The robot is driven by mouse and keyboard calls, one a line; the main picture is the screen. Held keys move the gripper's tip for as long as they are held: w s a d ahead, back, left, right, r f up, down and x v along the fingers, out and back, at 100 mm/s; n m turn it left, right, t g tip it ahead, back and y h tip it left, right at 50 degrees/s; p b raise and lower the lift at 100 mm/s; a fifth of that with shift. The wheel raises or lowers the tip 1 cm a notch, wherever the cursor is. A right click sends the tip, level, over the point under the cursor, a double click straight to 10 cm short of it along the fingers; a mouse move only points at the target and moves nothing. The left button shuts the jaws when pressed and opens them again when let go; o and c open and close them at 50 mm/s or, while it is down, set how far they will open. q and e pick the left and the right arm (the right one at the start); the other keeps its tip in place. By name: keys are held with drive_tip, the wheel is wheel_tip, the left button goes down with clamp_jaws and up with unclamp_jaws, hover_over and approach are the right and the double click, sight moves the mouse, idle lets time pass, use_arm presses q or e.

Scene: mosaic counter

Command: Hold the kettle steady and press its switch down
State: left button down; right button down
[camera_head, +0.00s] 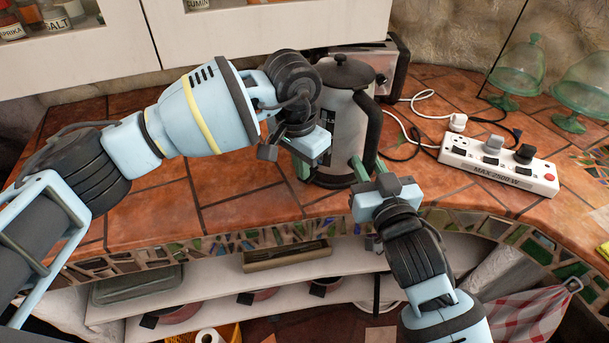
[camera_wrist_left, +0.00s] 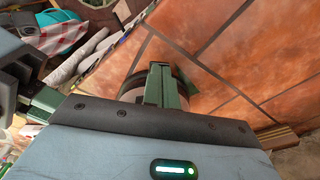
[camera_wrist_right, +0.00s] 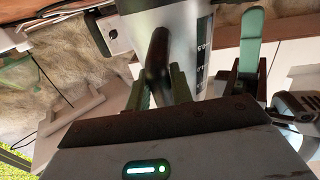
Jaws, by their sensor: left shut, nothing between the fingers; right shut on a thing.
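The kettle (camera_head: 340,112) stands upright on the tiled counter, pale with a black lid, a dark base and a black handle (camera_head: 374,125) on its right. My right gripper (camera_head: 360,168) is shut on the lower part of the handle; the right wrist view shows the handle (camera_wrist_right: 158,60) between its green fingers. My left gripper (camera_head: 303,168) is shut and empty, low at the kettle's left side. Its fingers (camera_wrist_left: 162,85) hide part of the kettle's base in the left wrist view. I cannot make out the switch or tell whether the left fingers touch the kettle.
A toaster (camera_head: 396,62) stands behind the kettle. A white power strip (camera_head: 500,165) with plugs and cables lies to the right. Green glass domes (camera_head: 519,68) stand at the back right. The counter left of the kettle is clear. Shelves (camera_head: 220,278) lie below the mosaic edge.

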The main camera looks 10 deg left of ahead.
use_arm(q)
drive_tip(key=shift+f, duration=0.9)
drive_tip(key=shift+r, duration=0.1)
drive_tip(key=shift+s+a+r, duration=0.3)
drive_tip(key=shift+s+a, duration=0.2)
drive_tip(key=shift+s, duration=0.1)
drive_tip(key=shift+s+a+r, duration=0.25)
drive_tip(key=shift+s+a, duration=0.2)
drive_tip(key=shift+s, duration=0.15)
wheel_tip(320, 180, up, 12)
drive_tip(key=shift+s+a, duration=0.35)
drive_tip(key=shift+s, duration=0.1)
